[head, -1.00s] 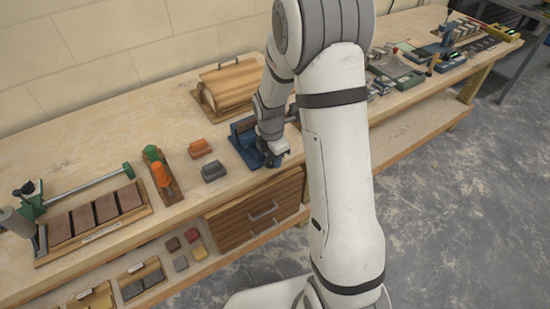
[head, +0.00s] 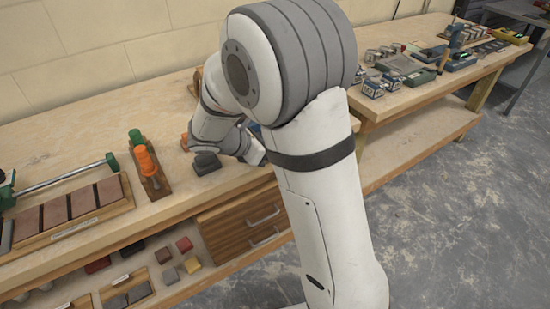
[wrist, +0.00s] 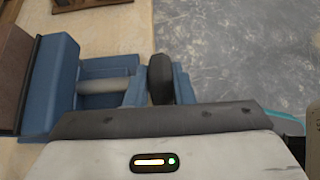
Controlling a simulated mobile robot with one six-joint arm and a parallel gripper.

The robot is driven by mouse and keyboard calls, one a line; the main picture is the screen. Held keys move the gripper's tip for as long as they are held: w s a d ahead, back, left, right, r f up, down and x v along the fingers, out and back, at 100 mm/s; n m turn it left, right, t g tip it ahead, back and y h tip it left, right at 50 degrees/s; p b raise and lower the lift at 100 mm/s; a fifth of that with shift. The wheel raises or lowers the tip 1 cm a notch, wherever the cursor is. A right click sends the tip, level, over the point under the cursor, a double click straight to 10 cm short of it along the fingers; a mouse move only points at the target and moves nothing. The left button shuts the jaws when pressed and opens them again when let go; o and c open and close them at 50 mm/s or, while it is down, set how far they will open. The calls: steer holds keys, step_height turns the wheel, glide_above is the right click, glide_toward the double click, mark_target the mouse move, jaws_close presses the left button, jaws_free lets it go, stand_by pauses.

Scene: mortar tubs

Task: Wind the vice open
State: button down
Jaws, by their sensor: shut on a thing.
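The blue vice (wrist: 50,90) shows from close by in the wrist view. A grey screw bar (wrist: 105,90) spans the gap between its two blue parts. A dark rounded handle (wrist: 160,75) stands at the right of the vice, against my gripper (wrist: 155,120). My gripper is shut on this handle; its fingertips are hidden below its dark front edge.
The bench carries an orange-handled tool (head: 147,163), dark and orange blocks (head: 206,163) close to my wrist, and a rack of brown blocks (head: 75,208) at left. Drawers (head: 240,219) sit under the top. Several tools and blocks stand on the right part.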

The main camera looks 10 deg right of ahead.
steer(key=h, duration=0.1)
steer(key=h+b, duration=0.1)
steer(key=t+h+b, duration=0.1)
steer(key=h, duration=0.1)
steer(key=shift+a+f, duration=0.25)
steer(key=shift+a, duration=0.05)
steer(key=shift+t+h+b, duration=0.5)
steer(key=shift+h+b, duration=0.05)
steer(key=shift+h, duration=0.55)
steer(key=shift+r, duration=0.1)
steer(key=c, duration=1.3)
jaws_free()
steer(key=shift+o, duration=0.2)
steer(key=shift+a, duration=0.1)
steer(key=v, duration=0.7)
steer(key=shift+a, duration=0.35)
